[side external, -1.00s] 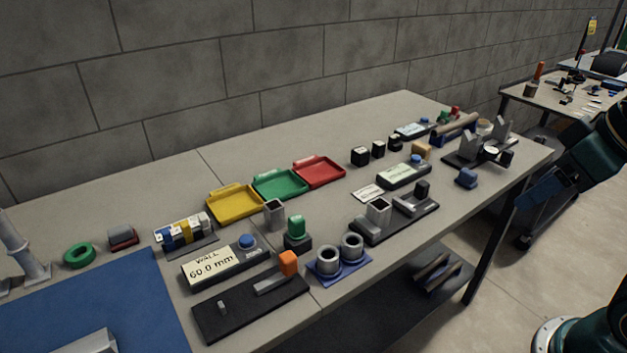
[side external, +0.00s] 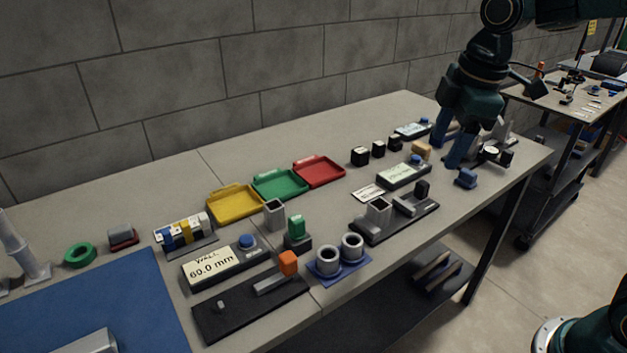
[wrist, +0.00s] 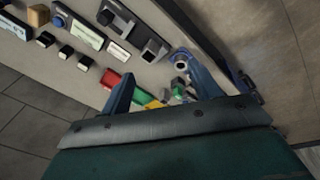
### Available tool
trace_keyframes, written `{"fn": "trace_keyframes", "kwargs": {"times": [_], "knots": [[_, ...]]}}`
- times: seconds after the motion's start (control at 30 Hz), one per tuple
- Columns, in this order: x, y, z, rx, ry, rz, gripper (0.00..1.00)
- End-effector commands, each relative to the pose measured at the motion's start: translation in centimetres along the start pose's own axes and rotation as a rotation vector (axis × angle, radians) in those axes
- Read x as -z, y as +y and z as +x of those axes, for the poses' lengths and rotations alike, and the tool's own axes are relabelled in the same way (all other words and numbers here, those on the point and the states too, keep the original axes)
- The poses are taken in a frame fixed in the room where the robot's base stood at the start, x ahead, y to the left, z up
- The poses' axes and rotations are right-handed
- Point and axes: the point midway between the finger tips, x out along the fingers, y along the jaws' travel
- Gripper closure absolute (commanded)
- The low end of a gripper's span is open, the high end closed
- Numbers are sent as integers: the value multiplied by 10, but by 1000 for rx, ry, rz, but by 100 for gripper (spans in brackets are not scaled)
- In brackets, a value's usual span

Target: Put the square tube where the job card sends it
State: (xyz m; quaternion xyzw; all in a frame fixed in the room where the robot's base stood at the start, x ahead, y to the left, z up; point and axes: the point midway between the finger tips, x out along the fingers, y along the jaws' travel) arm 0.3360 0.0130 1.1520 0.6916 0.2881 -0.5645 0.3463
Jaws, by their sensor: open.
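A grey square tube (side external: 274,214) stands upright on the bench in front of the trays. A second square-section grey tube (side external: 378,212) stands in a black fixture (side external: 405,228); this fixture also shows in the wrist view (wrist: 135,30). A small white card (side external: 369,193) lies flat behind the fixture, its print too small to read; it may be the job card. Yellow (side external: 234,204), green (side external: 280,184) and red (side external: 319,170) trays stand in a row. My gripper (side external: 476,155) is open and points down over the bench's far right end, away from both tubes.
A display (side external: 210,265) reads "WALL 60.0 mm". Around it are an orange-topped gauge (side external: 288,263), a green-topped block (side external: 297,230) and two grey rings on a blue plate (side external: 340,268). Black blocks (side external: 378,149) and a dial-gauge stand (side external: 490,151) are near my gripper. A blue mat (side external: 90,305) covers the left.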

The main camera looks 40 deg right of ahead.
Motion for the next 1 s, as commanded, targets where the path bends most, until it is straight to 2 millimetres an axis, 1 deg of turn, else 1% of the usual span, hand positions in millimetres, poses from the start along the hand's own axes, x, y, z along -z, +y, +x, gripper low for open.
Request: {"fn": "trace_keyframes", "kwargs": {"times": [0.03,0.1,0.3,0.53,0.7,1.0], "knots": [[7,7,7,17,-12,-53,38],[16,16,16,38,-26,-131,38],[40,40,46,103,-54,-351,38],[59,58,77,165,-69,-555,38],[65,64,88,187,-70,-624,38],[66,64,92,190,-71,-635,38]]}}
